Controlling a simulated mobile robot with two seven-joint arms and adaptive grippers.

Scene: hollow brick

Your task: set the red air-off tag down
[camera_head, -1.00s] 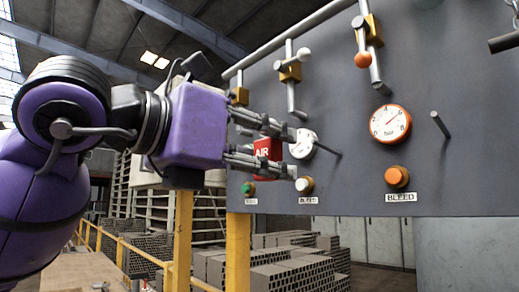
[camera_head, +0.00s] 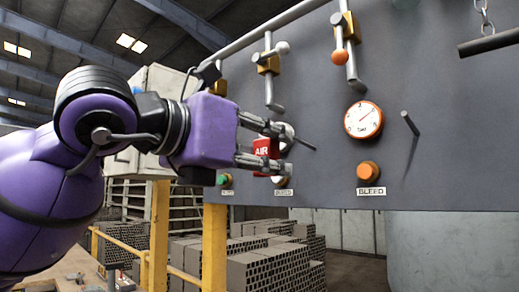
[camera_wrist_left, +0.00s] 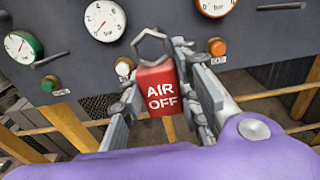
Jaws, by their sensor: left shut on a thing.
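The red AIR OFF tag (camera_head: 263,147) has white lettering and a grey hexagonal ring at its top. My left gripper (camera_head: 280,147) is shut on it, in front of the dark panel. In the left wrist view the tag (camera_wrist_left: 160,92) hangs upright between the two fingers (camera_wrist_left: 160,70), its lettering facing the camera. It seems apart from the panel, but the gap is hard to judge. The left gripper partly hides a white gauge behind it. My right gripper is not in view.
The dark panel (camera_head: 450,150) carries an orange-rimmed gauge (camera_head: 363,120), an orange bleed button (camera_head: 367,172), a green button (camera_head: 224,180) and valve levers. A bare grey peg (camera_head: 410,124) sticks out right of that gauge. A black bar (camera_head: 490,43) hangs by chain at upper right.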

